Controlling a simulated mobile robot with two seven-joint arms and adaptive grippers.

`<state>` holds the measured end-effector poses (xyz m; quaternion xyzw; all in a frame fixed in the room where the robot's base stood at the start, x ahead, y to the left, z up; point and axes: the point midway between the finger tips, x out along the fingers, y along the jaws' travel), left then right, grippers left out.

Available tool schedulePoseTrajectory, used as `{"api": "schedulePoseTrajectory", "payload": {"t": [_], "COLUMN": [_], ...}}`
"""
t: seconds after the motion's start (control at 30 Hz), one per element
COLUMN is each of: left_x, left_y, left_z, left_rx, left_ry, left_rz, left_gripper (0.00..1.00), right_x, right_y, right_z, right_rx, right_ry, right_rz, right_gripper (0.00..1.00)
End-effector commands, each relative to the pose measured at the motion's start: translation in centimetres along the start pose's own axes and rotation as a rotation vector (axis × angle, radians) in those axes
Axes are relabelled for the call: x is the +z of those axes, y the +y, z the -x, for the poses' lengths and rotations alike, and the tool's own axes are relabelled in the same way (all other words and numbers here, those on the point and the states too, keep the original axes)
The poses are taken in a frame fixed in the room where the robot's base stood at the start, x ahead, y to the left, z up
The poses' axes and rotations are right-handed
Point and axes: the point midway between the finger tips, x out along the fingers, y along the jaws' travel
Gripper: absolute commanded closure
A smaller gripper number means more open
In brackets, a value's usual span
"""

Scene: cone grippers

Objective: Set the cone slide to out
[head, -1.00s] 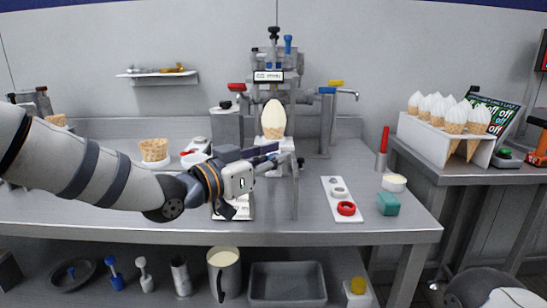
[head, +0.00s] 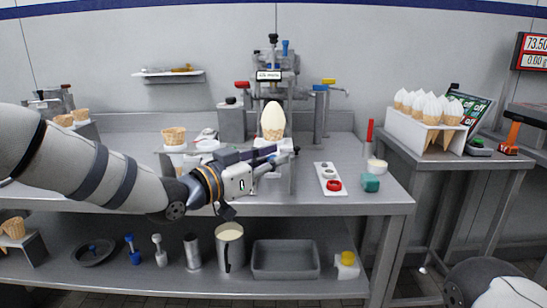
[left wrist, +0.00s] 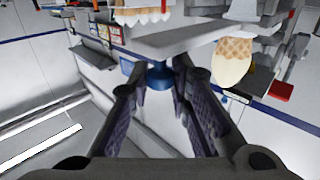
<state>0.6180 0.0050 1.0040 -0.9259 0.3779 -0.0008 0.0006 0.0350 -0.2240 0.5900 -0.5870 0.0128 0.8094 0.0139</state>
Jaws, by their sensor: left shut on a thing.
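The cone slide is a light grey plate (left wrist: 185,38) with a blue knob (left wrist: 160,76) on it, seen in the left wrist view. My left gripper (left wrist: 160,88) has its two purple-padded fingers on either side of the knob and is shut on it. In the head view, the left gripper (head: 266,157) is at the machine's front, just below a waffle cone with pale ice cream (head: 273,115). The gripper hides the knob there. The cone stands upright under the dispensing machine (head: 272,62). My right gripper is out of view.
A stand of filled cones (head: 405,128) is on the right table. A waffle cup (head: 174,136) stands left, near my arm. The lower shelf holds a grey bin (head: 286,259).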

Motion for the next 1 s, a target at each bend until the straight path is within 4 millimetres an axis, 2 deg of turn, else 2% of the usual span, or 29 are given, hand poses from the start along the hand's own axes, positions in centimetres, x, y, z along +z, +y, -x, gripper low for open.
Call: {"api": "schedulePoseTrajectory", "payload": {"t": [0.03, 0.27, 0.3, 0.37, 0.67, 0.77, 1.0], "left_x": [0.2, 0.3, 0.4, 0.3, 0.1, 0.1, 0.1], "left_y": [0.6, 0.8, 0.8, 0.8, 0.5, 0.4, 0.4], "left_z": [0.0, 0.0, 0.0, 0.0, 0.2, 1.5, 8.0], "left_rx": [0.013, 0.017, 0.017, 0.016, 0.012, 0.011, 0.011], "left_ry": [-0.005, -0.007, -0.008, -0.007, -0.004, -0.004, -0.003], "left_rz": [0.0, 0.002, 0.002, 0.002, 0.001, 0.003, 0.004], "left_gripper": [1.0, 1.0, 0.73, 0.62, 0.62, 0.62, 0.62], "right_x": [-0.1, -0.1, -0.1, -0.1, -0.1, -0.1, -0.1], "right_y": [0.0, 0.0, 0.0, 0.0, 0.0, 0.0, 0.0], "right_z": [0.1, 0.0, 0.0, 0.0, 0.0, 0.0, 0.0], "right_rx": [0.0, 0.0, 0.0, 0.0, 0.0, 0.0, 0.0], "right_ry": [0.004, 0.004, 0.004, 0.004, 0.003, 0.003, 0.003], "right_rz": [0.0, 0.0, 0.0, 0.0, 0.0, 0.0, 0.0], "right_gripper": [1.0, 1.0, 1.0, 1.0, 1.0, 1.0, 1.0]}}
